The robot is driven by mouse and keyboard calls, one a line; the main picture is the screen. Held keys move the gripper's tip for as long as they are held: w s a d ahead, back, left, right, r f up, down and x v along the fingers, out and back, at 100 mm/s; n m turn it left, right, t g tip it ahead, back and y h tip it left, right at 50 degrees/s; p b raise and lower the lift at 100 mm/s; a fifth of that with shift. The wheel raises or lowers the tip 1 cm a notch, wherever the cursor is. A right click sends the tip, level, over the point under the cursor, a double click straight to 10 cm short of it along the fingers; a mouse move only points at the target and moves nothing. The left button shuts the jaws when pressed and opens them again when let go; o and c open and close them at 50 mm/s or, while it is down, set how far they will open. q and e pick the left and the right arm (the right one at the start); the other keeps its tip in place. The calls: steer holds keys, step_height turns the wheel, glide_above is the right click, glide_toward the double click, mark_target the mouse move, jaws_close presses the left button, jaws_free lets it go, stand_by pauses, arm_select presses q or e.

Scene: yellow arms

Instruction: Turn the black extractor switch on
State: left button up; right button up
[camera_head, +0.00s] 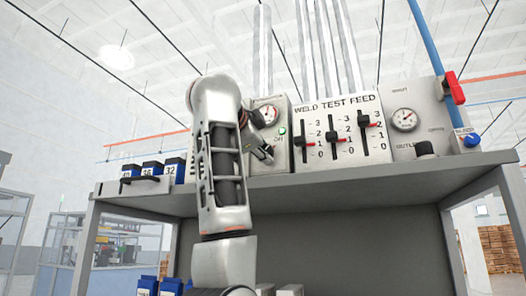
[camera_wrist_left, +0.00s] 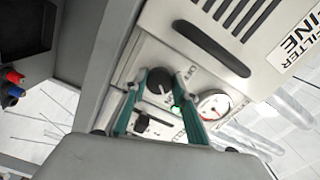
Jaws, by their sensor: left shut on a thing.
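The black extractor switch (camera_wrist_left: 158,87) is a round knob on a pale panel, seen in the left wrist view with an "OFF" label beside it. A pale mark shows on the knob. My left gripper (camera_wrist_left: 159,80) has its two teal fingers on either side of the knob and is shut on it. In the head view my left gripper (camera_head: 266,150) is at the panel below a round gauge (camera_head: 269,114), and it hides the knob. A green lamp (camera_head: 282,130) shows on that panel. My right gripper is not in view.
The panel stands on a grey shelf (camera_head: 330,178). To the right are the weld test feed sliders (camera_head: 333,136), a gauge (camera_head: 404,120), a black outlet knob (camera_head: 424,148) and a red valve handle (camera_head: 454,88). Blue bins (camera_head: 152,169) stand to the left.

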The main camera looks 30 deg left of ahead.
arm_select(q)
steer(key=shift+m, duration=0.4)
steer(key=o, duration=1.1)
steer(key=shift+s, duration=0.1)
steer(key=v, duration=1.2)
steer(key=shift+f, duration=0.1)
